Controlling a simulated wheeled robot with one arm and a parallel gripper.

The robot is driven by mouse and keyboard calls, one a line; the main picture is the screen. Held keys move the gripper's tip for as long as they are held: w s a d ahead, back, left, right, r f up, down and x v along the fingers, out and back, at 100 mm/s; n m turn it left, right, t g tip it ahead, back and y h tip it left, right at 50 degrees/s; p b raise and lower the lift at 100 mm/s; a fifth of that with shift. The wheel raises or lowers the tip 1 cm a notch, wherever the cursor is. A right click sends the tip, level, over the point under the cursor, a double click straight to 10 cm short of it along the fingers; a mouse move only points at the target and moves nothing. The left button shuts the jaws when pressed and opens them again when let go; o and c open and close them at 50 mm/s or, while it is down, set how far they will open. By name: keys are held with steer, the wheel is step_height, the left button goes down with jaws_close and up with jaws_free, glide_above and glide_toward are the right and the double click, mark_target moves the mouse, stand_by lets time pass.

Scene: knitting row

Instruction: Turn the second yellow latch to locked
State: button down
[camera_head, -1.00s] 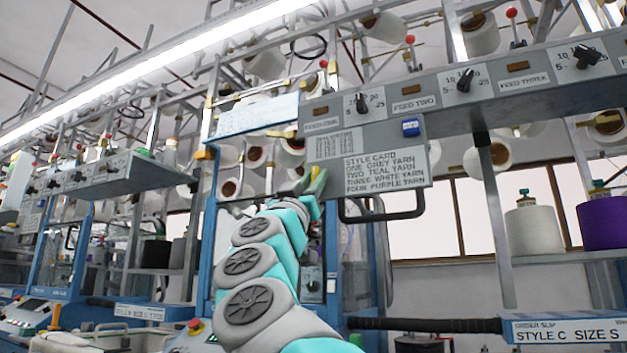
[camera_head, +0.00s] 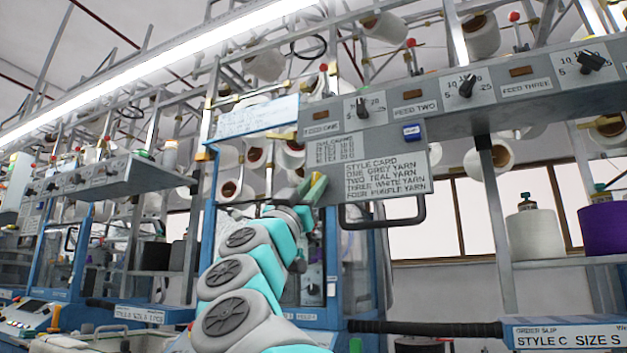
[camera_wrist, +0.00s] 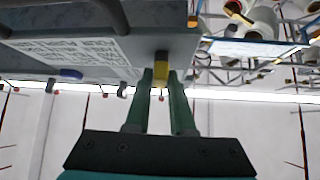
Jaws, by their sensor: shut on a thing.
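A yellow latch (camera_head: 317,188) sits at the lower left edge of the grey feed panel (camera_head: 385,118), beside the style card. My gripper (camera_head: 307,189) reaches up to it from below. In the wrist view, the fingertips of my gripper (camera_wrist: 161,80) are closed around the yellow latch (camera_wrist: 162,68), with a dark piece just above it. A second yellow piece (camera_head: 285,135) lies higher, at the panel's upper left; it also shows in the wrist view (camera_wrist: 192,21). The fingers hide part of the held latch, and I cannot read any locked mark.
The style card (camera_head: 386,175) and a black bar handle (camera_head: 383,212) are right of my gripper. A blue tag (camera_head: 411,132) is on the panel. Dark knobs (camera_head: 467,86) line the rail. Yarn cones (camera_head: 533,230) stand on a shelf at right.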

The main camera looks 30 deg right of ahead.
steer(key=m+g+p, duration=0.1)
steer(key=m+g, duration=0.1)
steer(key=m+g+h+p, duration=0.1)
steer(key=m+g, duration=0.2)
steer(key=shift+w+a+r+h, duration=0.15)
steer(key=shift+a+h, duration=0.05)
steer(key=shift+h, duration=0.1)
steer(key=shift+m+g, duration=2.5)
steer(key=shift+m, duration=0.5)
steer(key=shift+d+m+g, duration=0.1)
steer(key=shift+m+g, duration=0.6)
steer(key=c, duration=0.8)
jaws_free()
steer(key=b+v, duration=0.1)
steer(key=v, duration=0.7)
